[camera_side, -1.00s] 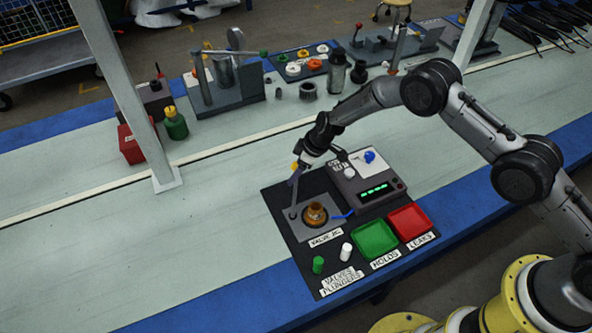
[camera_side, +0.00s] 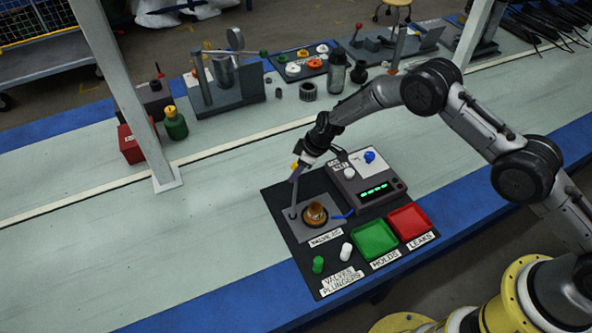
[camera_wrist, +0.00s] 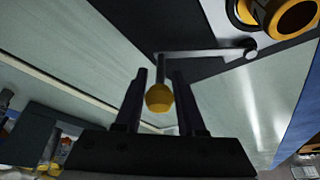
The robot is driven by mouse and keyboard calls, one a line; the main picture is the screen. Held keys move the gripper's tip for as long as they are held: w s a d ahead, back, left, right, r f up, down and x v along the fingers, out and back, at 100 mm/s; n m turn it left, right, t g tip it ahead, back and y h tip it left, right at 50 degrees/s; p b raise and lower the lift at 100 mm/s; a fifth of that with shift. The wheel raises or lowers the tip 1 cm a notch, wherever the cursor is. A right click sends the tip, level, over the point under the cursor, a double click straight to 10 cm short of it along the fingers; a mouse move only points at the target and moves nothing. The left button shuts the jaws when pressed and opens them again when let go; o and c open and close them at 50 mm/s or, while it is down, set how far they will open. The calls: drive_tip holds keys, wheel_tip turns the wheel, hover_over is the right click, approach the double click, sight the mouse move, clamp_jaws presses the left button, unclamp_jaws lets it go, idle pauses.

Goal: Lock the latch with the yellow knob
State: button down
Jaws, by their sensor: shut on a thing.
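The yellow knob (camera_wrist: 159,98) sits at the end of a thin grey rod, between the two dark fingers of my gripper (camera_wrist: 160,92). My gripper is shut on the knob, though small gaps seem to show beside it in the wrist view. In the side view the knob (camera_side: 294,166) shows at my gripper (camera_side: 300,164). The grey latch lever (camera_side: 294,190) stands up from the left part of the grey valve jig plate (camera_side: 325,228). A round amber-brown valve (camera_side: 316,213) sits on that plate, right of the lever's foot. The contact at the knob is small in the side view.
A tester box with a green display (camera_side: 375,190) stands right of the jig. A green tray (camera_side: 376,239) and a red tray (camera_side: 409,221) lie in front. A green plunger (camera_side: 318,264) and a white one (camera_side: 346,251) stand nearby. The table left of the mat is clear.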

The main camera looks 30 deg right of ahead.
drive_tip(key=shift+s+d, duration=0.1)
idle(0.7)
drive_tip(key=shift+s+d+m+t+h, duration=0.25)
drive_tip(key=shift+s+d+m, duration=0.25)
drive_tip(key=shift+m, duration=0.3)
drive_tip(key=shift+s+d+m+t+h, duration=0.15)
drive_tip(key=shift+s+d+m+h, duration=0.1)
drive_tip(key=shift+s+d+m, duration=0.4)
drive_tip(key=shift+s+d+m+t+h, duration=0.2)
drive_tip(key=shift+s+d+m, duration=0.25)
drive_tip(key=shift+m, duration=0.35)
drive_tip(key=shift+s+d+m+t+h, duration=0.1)
drive_tip(key=shift+s+d+m+h, duration=0.25)
drive_tip(key=shift+m, duration=0.4)
drive_tip(key=shift+d, duration=0.1)
drive_tip(key=c, duration=0.5)
unclamp_jaws()
drive_tip(key=shift+s+r, duration=0.1)
drive_tip(key=v, duration=1.3)
drive_tip(key=shift+s+d+r, duration=0.1)
drive_tip(key=shift+s+r, duration=0.1)
drive_tip(key=shift+r, duration=0.05)
